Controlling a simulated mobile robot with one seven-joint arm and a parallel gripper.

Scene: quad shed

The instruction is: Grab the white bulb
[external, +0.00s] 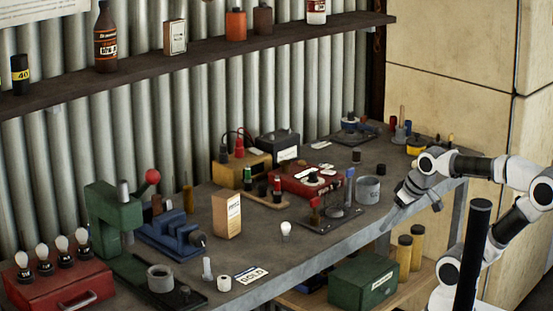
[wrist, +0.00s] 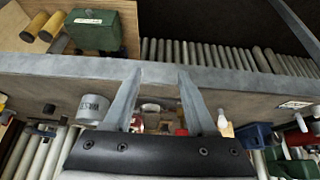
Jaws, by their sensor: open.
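A single white bulb (external: 286,229) stands on the grey workbench near its front edge, in the middle of the external view. It also shows in the wrist view (wrist: 224,123), just right of the right finger. Several more white bulbs (external: 62,244) stand in dark holders on a red box at the left end. My gripper (external: 388,226) is at the right part of the bench's front edge, to the right of the single bulb and apart from it. In the wrist view my gripper (wrist: 158,74) has its two fingers spread with nothing held.
A grey cup (external: 368,190) stands near my gripper. A stand with a dark base (external: 333,219) lies between the gripper and the bulb. A tan carton (external: 226,214) and a blue vise (external: 170,236) are left of the bulb. A green box (external: 362,280) sits below the bench.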

